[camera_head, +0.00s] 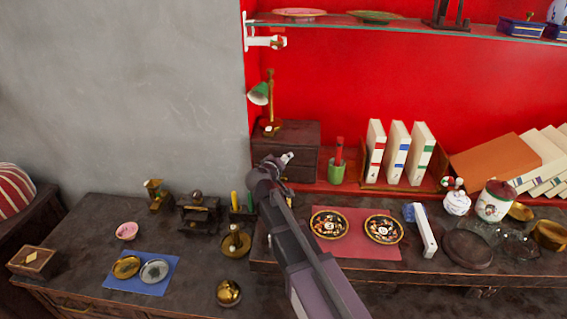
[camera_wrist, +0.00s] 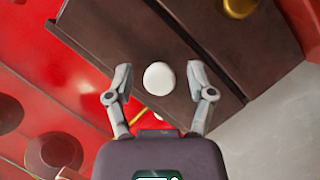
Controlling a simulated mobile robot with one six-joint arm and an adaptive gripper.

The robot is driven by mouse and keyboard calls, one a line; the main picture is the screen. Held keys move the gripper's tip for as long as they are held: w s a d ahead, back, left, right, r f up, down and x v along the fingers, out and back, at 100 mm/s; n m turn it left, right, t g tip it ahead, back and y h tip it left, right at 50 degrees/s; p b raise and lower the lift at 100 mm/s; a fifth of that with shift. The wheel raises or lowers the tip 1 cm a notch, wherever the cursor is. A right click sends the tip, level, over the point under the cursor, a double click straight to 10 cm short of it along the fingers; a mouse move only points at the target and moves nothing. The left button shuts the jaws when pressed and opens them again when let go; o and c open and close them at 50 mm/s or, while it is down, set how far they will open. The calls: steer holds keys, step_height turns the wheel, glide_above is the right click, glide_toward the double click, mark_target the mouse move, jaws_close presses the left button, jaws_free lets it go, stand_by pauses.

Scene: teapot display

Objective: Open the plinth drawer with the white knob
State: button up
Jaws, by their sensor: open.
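The white knob (camera_wrist: 158,78) shows in the wrist view between the two fingers of my open gripper (camera_wrist: 159,83). I see a gap between the knob and each finger. The knob sits on the dark brown front of the plinth drawer (camera_wrist: 185,40).
Candle holders and a brass dish (camera_head: 236,241) are close at the left. A glass shelf (camera_head: 400,26) runs above.

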steer(key=shift+w, duration=0.1)
jaws_close()
steer(key=s, duration=1.2)
steer(key=shift+s+a, duration=0.1)
steer(key=shift+a, duration=0.05)
stand_by(0.3)
jaws_free()
stand_by(0.5)
